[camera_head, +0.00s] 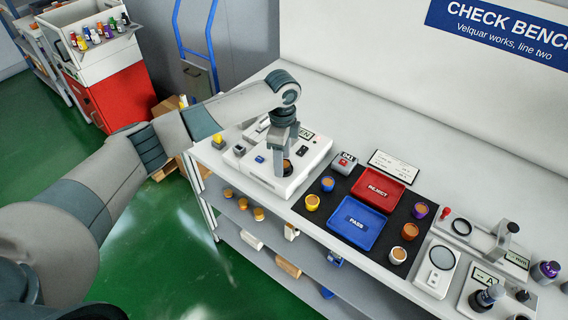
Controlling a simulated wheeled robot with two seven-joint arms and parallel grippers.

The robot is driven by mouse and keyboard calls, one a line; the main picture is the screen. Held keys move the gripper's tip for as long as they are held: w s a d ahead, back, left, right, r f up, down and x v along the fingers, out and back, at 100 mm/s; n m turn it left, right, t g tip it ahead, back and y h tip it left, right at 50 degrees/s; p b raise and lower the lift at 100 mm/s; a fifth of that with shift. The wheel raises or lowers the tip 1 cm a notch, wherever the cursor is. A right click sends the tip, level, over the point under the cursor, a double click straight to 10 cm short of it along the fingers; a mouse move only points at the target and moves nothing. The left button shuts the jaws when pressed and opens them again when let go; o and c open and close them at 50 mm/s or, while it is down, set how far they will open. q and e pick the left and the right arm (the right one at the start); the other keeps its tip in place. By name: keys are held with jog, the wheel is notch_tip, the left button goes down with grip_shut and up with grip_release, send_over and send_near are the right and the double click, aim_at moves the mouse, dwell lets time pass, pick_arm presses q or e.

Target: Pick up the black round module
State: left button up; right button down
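My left gripper (283,163) points down over the white test device (262,186) on the bench. A small round module with a dark side and a brown top (287,168) shows at its fingertips, low over the device's top. It looks like the black round module, but the fingers partly hide it. I cannot tell whether the fingers are closed on it or only around it. My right gripper is not in view.
A dark mat holds a red REJECT tray (378,188), a blue PASS tray (357,223) and several coloured round modules, including a yellow one (312,202) and a purple one (420,210). More devices stand at the right, including a white scale (436,269).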

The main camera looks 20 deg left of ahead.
aim_at(285, 165)
pick_arm(q)
jog(key=shift+f, duration=0.3)
jog(key=c, duration=1.1)
jog(key=shift+r, duration=0.1)
jog(key=shift+r+b, duration=0.35)
jog(key=shift+r, duration=0.05)
jog(key=r+b, duration=0.1)
jog(key=r, duration=0.2)
jog(key=shift+d+r+b, duration=0.1)
jog(key=shift+d+b, duration=0.3)
jog(key=shift+s+d+r+b, duration=0.25)
jog(key=shift+d+r+b, duration=0.35)
jog(key=shift+d+r, duration=0.9)
jog(key=shift+s+d+r+b, duration=0.25)
jog(key=shift+d+r+b, duration=0.45)
jog(key=shift+d, duration=1.45)
jog(key=shift+s+d+r+b, duration=0.25)
jog(key=shift+d+r+b, duration=0.25)
jog(key=shift+d+r, duration=1.05)
